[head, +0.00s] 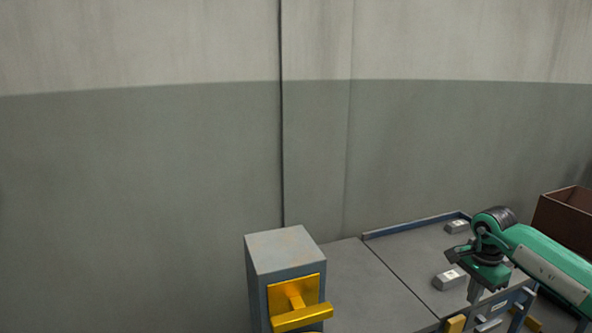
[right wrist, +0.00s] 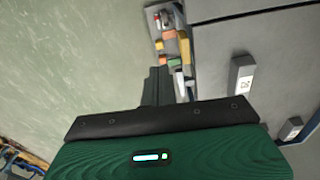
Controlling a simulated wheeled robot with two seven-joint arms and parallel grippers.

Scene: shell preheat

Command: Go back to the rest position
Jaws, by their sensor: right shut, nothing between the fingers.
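My right gripper (head: 474,292) is at the lower right of the head view, at the end of my green arm. It points down near the front edge of the grey table and is shut with nothing between its fingers. In the right wrist view its dark fingers (right wrist: 156,86) show beyond the green housing, beside the table's edge. My left gripper is not in view.
The grey table (head: 365,285) bears two pale metal blocks, one nearer (head: 449,279) and one farther (head: 456,227). A grey post with a yellow handle (head: 302,317) stands left of it. A rack of coloured items (right wrist: 172,45) is close to the fingers. A brown bin (head: 566,217) stands far right.

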